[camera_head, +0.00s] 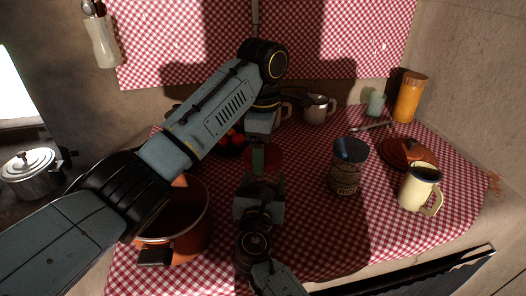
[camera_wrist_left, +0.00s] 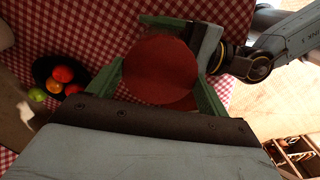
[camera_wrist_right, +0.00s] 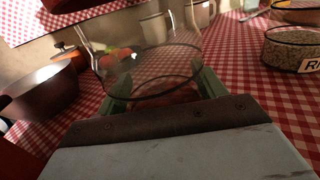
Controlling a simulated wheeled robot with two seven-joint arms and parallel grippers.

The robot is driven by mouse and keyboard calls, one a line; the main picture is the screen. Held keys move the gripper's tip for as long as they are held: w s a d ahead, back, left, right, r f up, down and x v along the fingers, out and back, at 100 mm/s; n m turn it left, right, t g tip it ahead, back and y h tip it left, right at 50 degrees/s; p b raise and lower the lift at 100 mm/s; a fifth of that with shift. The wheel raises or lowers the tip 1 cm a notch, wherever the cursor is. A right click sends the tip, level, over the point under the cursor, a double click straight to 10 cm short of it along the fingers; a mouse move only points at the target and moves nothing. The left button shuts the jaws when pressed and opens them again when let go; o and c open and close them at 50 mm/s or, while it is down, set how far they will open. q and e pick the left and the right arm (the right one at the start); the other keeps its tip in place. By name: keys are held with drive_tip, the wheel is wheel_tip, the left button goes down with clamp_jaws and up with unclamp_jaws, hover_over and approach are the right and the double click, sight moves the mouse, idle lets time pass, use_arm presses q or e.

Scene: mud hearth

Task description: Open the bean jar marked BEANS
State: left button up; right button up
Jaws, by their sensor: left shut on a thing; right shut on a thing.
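A round red lid (camera_head: 268,162) shows below my left gripper (camera_head: 258,150) near the middle of the table. In the left wrist view the lid (camera_wrist_left: 160,72) sits between the two green fingers, which are shut on it from above. My right gripper (camera_head: 263,184) is just in front, in the same spot. In the right wrist view its fingers (camera_wrist_right: 164,95) are shut on a clear glass jar (camera_wrist_right: 145,72). No BEANS marking shows, and the jar is mostly hidden in the head view. I cannot tell whether the lid still touches the jar.
A jar marked RICE (camera_head: 345,180) with a blue lid stands to the right. Beyond it are a cream mug (camera_head: 418,190), a brown-red lid (camera_head: 408,152) and an orange canister (camera_head: 410,97). An orange pot (camera_head: 190,240) stands front left. A dark fruit bowl (camera_wrist_left: 45,68) is nearby.

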use_arm(q)
drive_tip(key=shift+r, duration=0.3)
drive_tip(key=shift+r, duration=1.9)
use_arm(e)
drive_tip(key=o, duration=1.9)
drive_tip(key=shift+o, duration=0.2)
